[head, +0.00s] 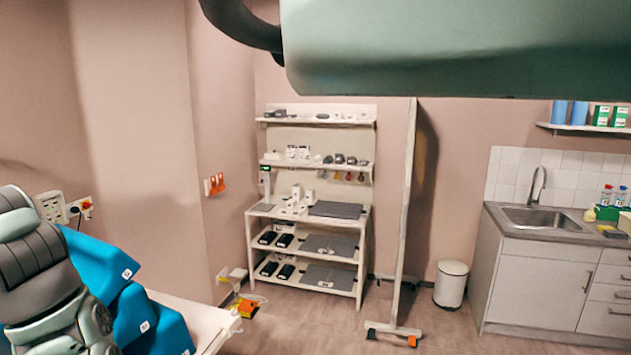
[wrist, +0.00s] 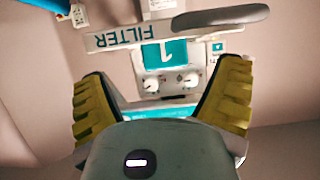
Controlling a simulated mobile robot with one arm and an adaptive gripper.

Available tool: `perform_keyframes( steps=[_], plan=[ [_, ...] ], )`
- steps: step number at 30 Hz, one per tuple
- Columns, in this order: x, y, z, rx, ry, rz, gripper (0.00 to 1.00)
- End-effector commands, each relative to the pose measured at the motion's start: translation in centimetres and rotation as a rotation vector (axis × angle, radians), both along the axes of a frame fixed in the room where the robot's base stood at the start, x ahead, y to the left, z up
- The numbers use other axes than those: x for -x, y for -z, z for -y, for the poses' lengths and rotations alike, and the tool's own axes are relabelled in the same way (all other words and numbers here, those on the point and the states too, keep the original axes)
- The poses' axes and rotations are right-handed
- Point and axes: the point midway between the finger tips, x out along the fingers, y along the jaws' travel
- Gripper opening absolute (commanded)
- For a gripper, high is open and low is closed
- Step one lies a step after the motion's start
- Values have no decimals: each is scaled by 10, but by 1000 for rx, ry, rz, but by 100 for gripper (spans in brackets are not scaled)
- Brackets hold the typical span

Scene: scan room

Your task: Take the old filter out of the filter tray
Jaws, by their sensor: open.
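In the wrist view, a pale strip lettered FILTER (wrist: 112,38) appears upside down on a white and teal device (wrist: 165,108). It may be the front of the filter tray; I cannot tell whether the tray is pulled out. A dark grey rounded piece (wrist: 222,17) sits at the right end of the strip; I cannot tell what it is. No old filter can be made out. My gripper (wrist: 165,78) has its yellow ribbed fingers spread wide with nothing between them, pointing toward the device. The strip and device do not stand out in the head view.
The device has two round knobs (wrist: 151,84) and a teal panel marked 1 (wrist: 151,53). In the head view, a shelf unit (head: 262,212), a white bin (head: 451,284) and a sink counter (head: 545,250) stand farther off. Blue wedges (head: 150,320) lie at lower left.

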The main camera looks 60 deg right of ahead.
Motion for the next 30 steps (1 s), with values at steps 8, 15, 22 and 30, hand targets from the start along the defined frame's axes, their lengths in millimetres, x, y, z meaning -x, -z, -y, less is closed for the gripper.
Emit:
perform_keyframes(
  steps=[8, 15, 22, 30],
  plan=[
    [-25, 6, -16, 0, -4, -8, 89],
    [-37, 15, -19, 2, 0, -4, 89],
    [-38, 16, -19, 3, -1, -2, 89],
    [-38, 16, -19, 2, 1, -2, 67]
  ],
)
